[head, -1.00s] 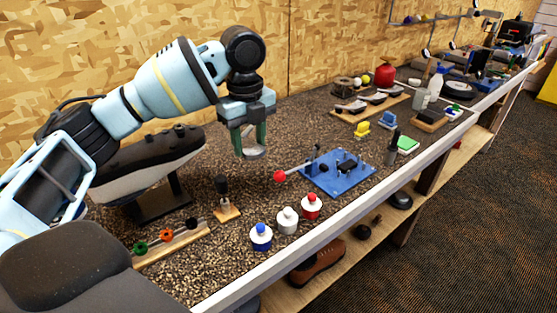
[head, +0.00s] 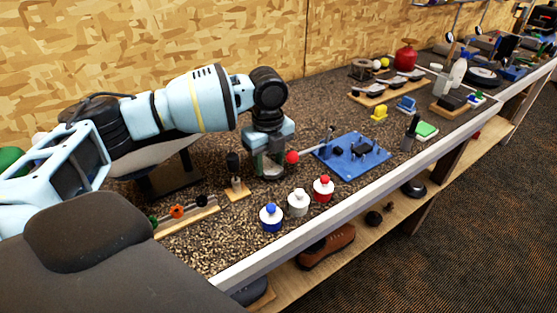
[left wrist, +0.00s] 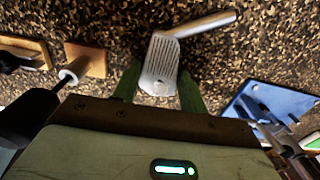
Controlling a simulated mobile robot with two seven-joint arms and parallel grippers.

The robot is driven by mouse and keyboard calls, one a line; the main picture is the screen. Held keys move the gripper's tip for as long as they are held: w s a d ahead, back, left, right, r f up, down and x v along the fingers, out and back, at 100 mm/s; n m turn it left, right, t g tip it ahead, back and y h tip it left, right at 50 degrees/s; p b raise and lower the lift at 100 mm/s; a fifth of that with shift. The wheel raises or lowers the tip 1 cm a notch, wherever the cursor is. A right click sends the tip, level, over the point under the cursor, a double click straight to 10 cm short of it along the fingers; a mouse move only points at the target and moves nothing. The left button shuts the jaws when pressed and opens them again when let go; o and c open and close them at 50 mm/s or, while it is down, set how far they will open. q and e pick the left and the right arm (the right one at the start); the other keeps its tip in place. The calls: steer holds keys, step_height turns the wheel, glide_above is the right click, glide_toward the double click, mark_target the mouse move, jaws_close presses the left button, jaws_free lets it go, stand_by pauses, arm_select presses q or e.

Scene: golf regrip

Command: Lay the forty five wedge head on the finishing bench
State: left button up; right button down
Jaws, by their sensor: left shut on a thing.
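My left gripper (head: 269,164) is low over the speckled brown bench top (head: 222,235), left of the blue clamp fixture. It is shut on the wedge head (left wrist: 161,62), a grey metal club head. In the left wrist view its grooved face lies between the two green fingers of the left gripper (left wrist: 160,88), with its hosel pointing up and right. In the head view the wedge head (head: 268,170) is partly hidden by the fingers. I cannot tell whether it touches the bench top. My right gripper is not in view.
Blue-, white- and red-topped bottles (head: 298,203) stand close in front. A blue fixture (head: 352,156) with a red-ball lever (head: 292,157) is just right. A small wooden stand (head: 235,188) and a rack of coloured rings (head: 185,213) are left. More club heads (head: 400,82) lie farther back.

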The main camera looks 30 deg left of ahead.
arm_select(q)
steer(key=w, duration=0.1)
steer(key=w+d, duration=0.1)
steer(key=shift+w+d, duration=0.1)
steer(key=shift+w, duration=0.2)
steer(key=shift+f, duration=0.5)
steer(key=shift+f, duration=0.1)
steer(key=o, duration=1)
step_height(320, 180, up, 12)
steer(key=shift+p, duration=0.3)
steer(key=shift+s, duration=0.15)
